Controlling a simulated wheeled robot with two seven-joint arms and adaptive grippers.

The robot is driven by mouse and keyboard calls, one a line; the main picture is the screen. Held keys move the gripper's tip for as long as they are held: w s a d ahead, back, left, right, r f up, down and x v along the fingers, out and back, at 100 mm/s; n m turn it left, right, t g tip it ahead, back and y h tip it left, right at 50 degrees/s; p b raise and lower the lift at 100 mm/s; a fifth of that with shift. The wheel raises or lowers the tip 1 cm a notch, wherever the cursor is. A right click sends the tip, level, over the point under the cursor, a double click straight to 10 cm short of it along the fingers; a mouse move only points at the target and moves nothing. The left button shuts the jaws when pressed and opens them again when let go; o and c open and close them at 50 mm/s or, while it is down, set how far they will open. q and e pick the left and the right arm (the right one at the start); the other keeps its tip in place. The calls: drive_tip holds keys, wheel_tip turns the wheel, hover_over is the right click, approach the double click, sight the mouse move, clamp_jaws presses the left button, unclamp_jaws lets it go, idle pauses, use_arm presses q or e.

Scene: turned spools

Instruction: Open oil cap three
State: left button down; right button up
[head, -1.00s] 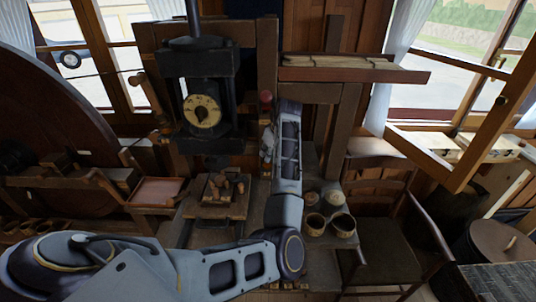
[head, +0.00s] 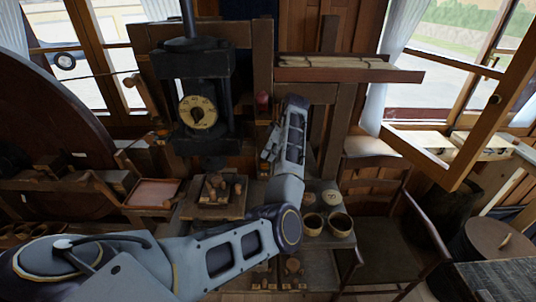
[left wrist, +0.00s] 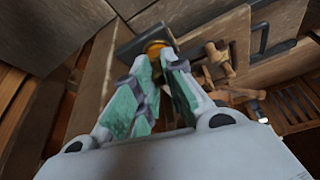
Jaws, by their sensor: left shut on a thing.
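My left gripper (left wrist: 156,62) is shut on a small amber, rounded thing (left wrist: 155,47) in the left wrist view. It sits at a dark plate (left wrist: 142,38), and the fingertips are at its near side. It may be the oil cap, but I see no number on it. No cap marked three can be made out. My right gripper is not in view.
A wooden block with pegs (head: 224,188) stands left of my forearm. Clay pots, one open (head: 341,226), stand right of my elbow. A black press with a dial (head: 198,112) rises behind. A chair (head: 385,235) is at right. Small items (head: 291,268) lie below my elbow.

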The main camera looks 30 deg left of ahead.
use_arm(q)
drive_tip(key=shift+w+d+n+g+h, duration=0.1)
drive_tip(key=shift+w+n+g+h, duration=0.2)
drive_tip(key=shift+n, duration=0.65)
drive_tip(key=shift+w+d+n+g+h, duration=0.1)
drive_tip(key=shift+w+n+g, duration=0.25)
drive_tip(key=shift+n, duration=0.6)
drive_tip(key=shift+w, duration=0.1)
drive_tip(key=c, duration=1.4)
unclamp_jaws()
drive_tip(key=shift+c, duration=0.2)
drive_tip(key=v, duration=1.2)
